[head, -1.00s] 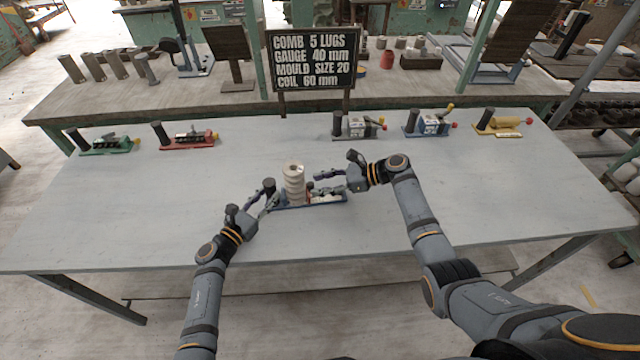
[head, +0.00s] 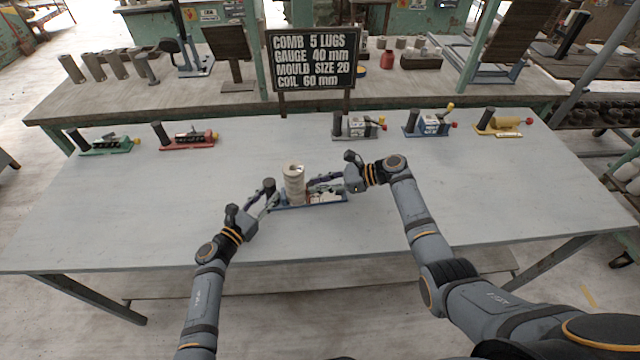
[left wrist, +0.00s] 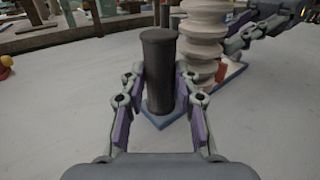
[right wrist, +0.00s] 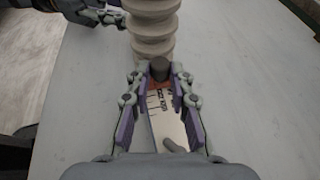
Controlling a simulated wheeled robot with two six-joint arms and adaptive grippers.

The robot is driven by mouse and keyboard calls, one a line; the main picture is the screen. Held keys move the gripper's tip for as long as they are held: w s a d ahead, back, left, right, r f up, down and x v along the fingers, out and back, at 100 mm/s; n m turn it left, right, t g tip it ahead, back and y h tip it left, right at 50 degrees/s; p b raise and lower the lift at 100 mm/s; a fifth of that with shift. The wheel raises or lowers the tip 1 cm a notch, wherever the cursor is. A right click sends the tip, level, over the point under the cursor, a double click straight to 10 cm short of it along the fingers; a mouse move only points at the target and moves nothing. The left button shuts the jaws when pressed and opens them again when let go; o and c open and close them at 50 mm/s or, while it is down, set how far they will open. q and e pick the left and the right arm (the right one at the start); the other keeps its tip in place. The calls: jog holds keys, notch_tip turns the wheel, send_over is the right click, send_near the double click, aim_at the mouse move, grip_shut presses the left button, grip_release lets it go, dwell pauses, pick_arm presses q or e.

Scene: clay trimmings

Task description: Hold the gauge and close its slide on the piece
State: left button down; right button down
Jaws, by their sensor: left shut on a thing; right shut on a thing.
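The gauge has a blue base (head: 327,202) on the near middle of the table. A black upright handle (head: 269,184) stands at its left end. A cream ribbed piece (head: 294,186) stands upright beside the handle; it also shows in the right wrist view (right wrist: 154,28). My left gripper (left wrist: 160,88) is shut on the handle, one finger on each side. My right gripper (right wrist: 159,82) is shut on the slide's dark round knob (right wrist: 159,68), close beside the piece. A white scale plate (right wrist: 168,124) lies under the right fingers. Whether the slide touches the piece is hidden.
A sign (head: 313,60) reads gauge 40 mm and coil 60 mm. Several other gauges, green (head: 105,146), red (head: 188,140), grey (head: 356,127), blue (head: 428,124) and yellow (head: 502,124), line the table's back. The table between is clear.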

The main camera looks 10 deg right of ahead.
jog(key=c, duration=1.2)
grip_release()
jog(key=shift+a, duration=0.1)
jog(key=shift+o, duration=0.2)
jog(key=v, duration=1.2)
pick_arm(q)
jog(key=c, duration=0.9)
grip_release()
jog(key=shift+s, duration=0.1)
